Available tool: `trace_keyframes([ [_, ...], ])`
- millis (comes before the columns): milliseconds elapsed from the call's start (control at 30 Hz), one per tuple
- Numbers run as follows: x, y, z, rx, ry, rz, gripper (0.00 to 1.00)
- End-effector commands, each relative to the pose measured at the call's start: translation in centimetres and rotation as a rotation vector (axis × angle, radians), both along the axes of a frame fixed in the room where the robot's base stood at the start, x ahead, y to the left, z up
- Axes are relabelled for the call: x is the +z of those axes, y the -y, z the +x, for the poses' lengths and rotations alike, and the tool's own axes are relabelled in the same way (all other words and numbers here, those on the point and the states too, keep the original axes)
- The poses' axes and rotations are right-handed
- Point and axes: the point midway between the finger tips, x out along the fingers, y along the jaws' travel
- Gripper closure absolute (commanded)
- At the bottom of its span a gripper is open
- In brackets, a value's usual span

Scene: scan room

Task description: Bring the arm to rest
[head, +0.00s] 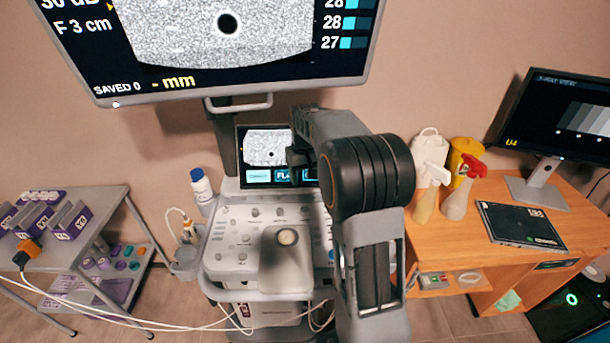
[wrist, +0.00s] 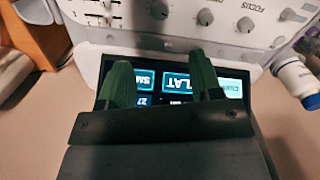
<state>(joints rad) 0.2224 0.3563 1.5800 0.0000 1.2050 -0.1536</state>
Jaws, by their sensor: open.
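My arm rises in front of the ultrasound machine in the head view and bends over toward its small touch screen (head: 262,158). My gripper (head: 300,172) is at the right part of that screen, partly hidden by my own arm. In the wrist view my gripper (wrist: 160,88) shows two green fingers set apart with nothing between them. They are over the touch screen (wrist: 232,88), which shows upside down with blue-edged buttons. I cannot tell whether the fingertips touch the screen.
The console (head: 240,240) with knobs lies below the screen, and a large monitor (head: 230,50) hangs above. A white bottle (head: 201,187) stands left of the screen. A grey cart (head: 100,210) is at left; a wooden desk (head: 440,245) with spray bottles (head: 459,195) is at right.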

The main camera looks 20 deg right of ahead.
Motion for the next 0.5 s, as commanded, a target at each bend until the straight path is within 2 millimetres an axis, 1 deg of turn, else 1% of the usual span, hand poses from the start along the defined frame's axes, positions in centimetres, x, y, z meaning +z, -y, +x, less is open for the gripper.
trace_keyframes([
  [467,-0.04,0.03,0.19,-0.012,0.01,-0.003,0.41],
  [500,-0.75,0.0,0.05,-0.025,0.012,-0.003,0.41],
])
